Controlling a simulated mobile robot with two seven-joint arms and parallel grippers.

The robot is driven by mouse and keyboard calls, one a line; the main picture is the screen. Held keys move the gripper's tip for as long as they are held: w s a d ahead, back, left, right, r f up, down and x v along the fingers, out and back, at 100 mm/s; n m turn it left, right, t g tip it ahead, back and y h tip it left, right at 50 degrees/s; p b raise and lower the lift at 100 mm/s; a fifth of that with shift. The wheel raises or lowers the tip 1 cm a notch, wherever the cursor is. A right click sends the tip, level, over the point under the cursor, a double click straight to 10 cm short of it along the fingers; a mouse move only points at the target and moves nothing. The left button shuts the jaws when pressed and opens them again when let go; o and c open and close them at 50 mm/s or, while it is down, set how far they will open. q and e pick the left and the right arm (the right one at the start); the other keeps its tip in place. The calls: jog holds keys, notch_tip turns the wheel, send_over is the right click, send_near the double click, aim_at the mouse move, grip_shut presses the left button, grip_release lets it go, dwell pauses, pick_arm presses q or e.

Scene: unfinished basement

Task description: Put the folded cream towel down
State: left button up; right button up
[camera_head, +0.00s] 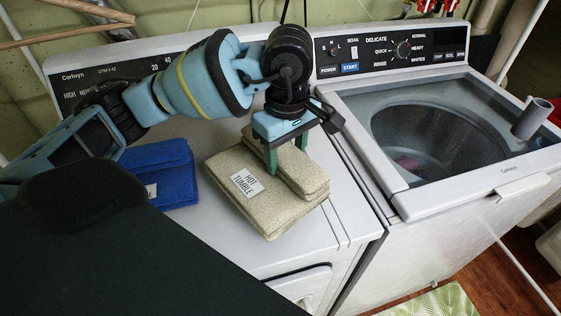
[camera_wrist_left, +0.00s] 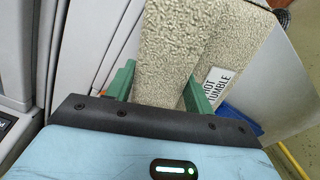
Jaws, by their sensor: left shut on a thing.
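The folded cream towel (camera_head: 250,193) is on the white top of the left machine, with a "HOT TUMBLE" label facing up. My left gripper (camera_head: 287,160) comes down from above and is shut on the towel's raised right-hand fold. In the left wrist view the towel (camera_wrist_left: 168,50) fills the space between the two green fingers of the gripper (camera_wrist_left: 155,90). The towel looks to be resting on the machine top or just above it; I cannot tell exactly. My right gripper does not show.
A blue folded cloth (camera_head: 172,170) lies left of the towel, partly behind my arm. The left machine's top (camera_head: 230,240) is bare in front of the towel. To the right stands a washer (camera_head: 440,130) with a see-through lid and a grey cup-like object (camera_head: 531,119) on it.

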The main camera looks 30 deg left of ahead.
pick_arm(q)
jog(key=shift+a, duration=0.1)
jog(key=shift+a, duration=0.4)
jog(key=shift+f, duration=1.8)
jog(key=shift+f, duration=0.1)
jog(key=shift+f, duration=0.15)
jog(key=o, duration=1.1)
jog(key=shift+c, duration=0.2)
notch_tip(320, 180, up, 12)
jog(key=shift+d+r+p, duration=0.1)
jog(key=shift+r+p, duration=0.15)
jog(key=shift+p, duration=0.2)
